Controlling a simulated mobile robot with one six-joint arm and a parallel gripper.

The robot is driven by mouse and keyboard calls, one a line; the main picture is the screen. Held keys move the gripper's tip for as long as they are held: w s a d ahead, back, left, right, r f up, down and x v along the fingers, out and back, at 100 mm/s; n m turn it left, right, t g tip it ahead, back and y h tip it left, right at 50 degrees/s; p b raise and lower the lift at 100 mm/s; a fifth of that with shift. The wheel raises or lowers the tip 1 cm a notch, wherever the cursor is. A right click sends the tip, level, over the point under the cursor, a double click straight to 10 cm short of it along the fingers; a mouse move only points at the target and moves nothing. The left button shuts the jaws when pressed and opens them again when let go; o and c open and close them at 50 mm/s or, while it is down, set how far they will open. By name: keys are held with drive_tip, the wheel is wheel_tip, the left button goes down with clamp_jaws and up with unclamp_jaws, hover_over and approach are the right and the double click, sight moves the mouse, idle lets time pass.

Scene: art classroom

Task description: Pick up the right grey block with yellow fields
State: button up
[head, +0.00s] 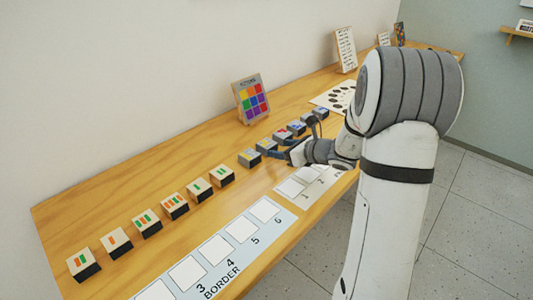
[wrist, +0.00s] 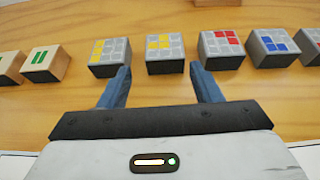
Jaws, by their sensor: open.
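The right grey block with yellow fields (wrist: 165,53) stands on the wooden counter, ahead of my gripper (wrist: 160,72) in the wrist view. It lies between the lines of the two blue fingers, whose tips are near its front face; I cannot tell whether they reach beside it. My gripper is open and empty. The other grey block with yellow fields (wrist: 108,57) stands just left, close to the left fingertip. In the head view both show, the left one (head: 249,158) clear and the right one (head: 266,146) by my gripper (head: 276,149).
Wooden blocks with green and orange bars (head: 146,222) line the left. Numbered sheets (head: 222,262) lie in front. A colour chart (head: 251,98) stands behind.

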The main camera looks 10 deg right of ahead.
sight(269, 144)
drive_tip(key=x, duration=0.7)
drive_tip(key=shift+w+r+b, duration=0.15)
drive_tip(key=shift+w+b, duration=0.15)
drive_tip(key=shift+w, duration=0.25)
drive_tip(key=shift+c, duration=0.4)
drive_tip(key=c, duration=0.7)
drive_tip(key=shift+r, duration=0.1)
